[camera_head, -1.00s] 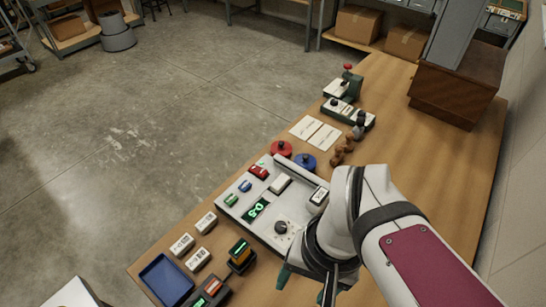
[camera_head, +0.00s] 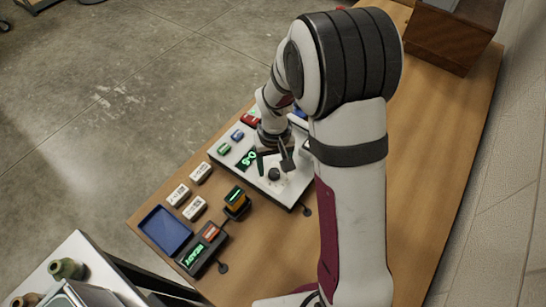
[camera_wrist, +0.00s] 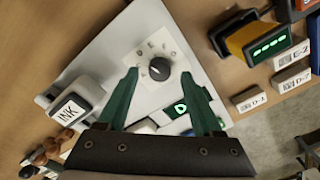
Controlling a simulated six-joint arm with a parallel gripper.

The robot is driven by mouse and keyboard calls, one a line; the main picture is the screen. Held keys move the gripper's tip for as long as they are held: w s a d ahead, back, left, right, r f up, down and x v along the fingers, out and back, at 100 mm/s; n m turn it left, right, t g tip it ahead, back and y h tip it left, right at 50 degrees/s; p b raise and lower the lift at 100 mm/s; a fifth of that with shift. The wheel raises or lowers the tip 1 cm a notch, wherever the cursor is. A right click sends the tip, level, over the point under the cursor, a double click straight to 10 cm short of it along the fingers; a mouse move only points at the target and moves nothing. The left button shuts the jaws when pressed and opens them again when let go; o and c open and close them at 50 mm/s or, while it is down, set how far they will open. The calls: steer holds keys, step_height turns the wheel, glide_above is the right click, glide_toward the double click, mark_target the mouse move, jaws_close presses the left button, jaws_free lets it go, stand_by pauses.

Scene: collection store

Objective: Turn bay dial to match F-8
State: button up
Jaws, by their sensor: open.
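The bay dial is a dark round knob (camera_head: 274,174) on a pale plate of the white panel (camera_head: 289,196). In the wrist view the dial (camera_wrist: 159,69) shows a white pointer mark and faint letters around it, one an E. A green display (camera_head: 247,158) beside it seems to read D-5; in the wrist view a finger partly hides it. My gripper (camera_wrist: 160,76) is open and empty, pointing down at the panel. Its two green fingers straddle the dial in the wrist view; contact cannot be told. In the head view my gripper (camera_head: 274,164) is just behind the dial.
A white block marked INK (camera_wrist: 72,110) is on the panel. An orange and black device with a green screen (camera_head: 237,200), white label blocks (camera_head: 195,208), a blue tray (camera_head: 165,230) and a READY unit (camera_head: 202,250) stand on the table. Bare wood lies to the right.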

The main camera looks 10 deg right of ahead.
steer(key=shift+f, duration=0.85)
jaws_close()
steer(key=m, duration=0.6)
steer(key=shift+m, duration=0.3)
steer(key=m, duration=0.6)
